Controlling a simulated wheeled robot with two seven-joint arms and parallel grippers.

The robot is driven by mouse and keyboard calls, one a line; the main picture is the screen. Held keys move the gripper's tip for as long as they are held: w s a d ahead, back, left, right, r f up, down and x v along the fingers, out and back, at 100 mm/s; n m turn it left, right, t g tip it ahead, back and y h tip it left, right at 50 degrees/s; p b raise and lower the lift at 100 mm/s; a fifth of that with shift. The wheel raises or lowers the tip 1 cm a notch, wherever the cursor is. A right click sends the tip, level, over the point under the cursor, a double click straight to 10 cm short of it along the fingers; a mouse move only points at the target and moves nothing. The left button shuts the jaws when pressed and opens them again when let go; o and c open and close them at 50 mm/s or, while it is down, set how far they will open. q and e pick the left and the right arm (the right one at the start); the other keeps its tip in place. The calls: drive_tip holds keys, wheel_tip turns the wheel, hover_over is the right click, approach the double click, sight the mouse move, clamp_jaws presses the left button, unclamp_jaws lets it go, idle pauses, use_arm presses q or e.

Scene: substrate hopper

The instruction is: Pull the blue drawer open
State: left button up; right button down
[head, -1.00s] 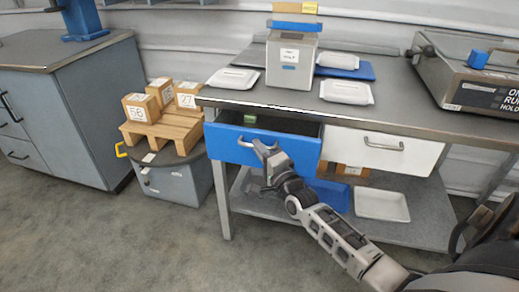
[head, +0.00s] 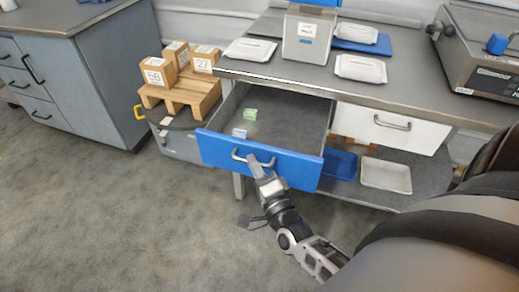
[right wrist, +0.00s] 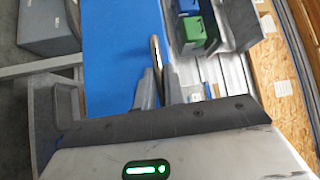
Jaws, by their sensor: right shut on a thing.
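The blue drawer (head: 296,167) under the workbench stands pulled well out, and its grey inside shows. A green item (head: 251,114) and a pale item (head: 239,132) lie in it towards the left. My right gripper (head: 261,169) is shut on the drawer's metal handle (head: 238,155) at the front. In the right wrist view the handle (right wrist: 156,58) runs between the fingers (right wrist: 170,88), beside the blue front (right wrist: 110,55). My left gripper is not in view.
A closed white drawer (head: 385,128) is to the right. A lower shelf holds a blue tray (head: 340,163) and a white tray (head: 386,175). Boxes on a wooden pallet (head: 182,97) stand left of the drawer.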

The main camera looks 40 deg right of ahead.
drive_tip(key=shift+s+a, duration=0.3)
drive_tip(key=shift+a, duration=0.05)
drive_tip(key=c, duration=1.5)
unclamp_jaws()
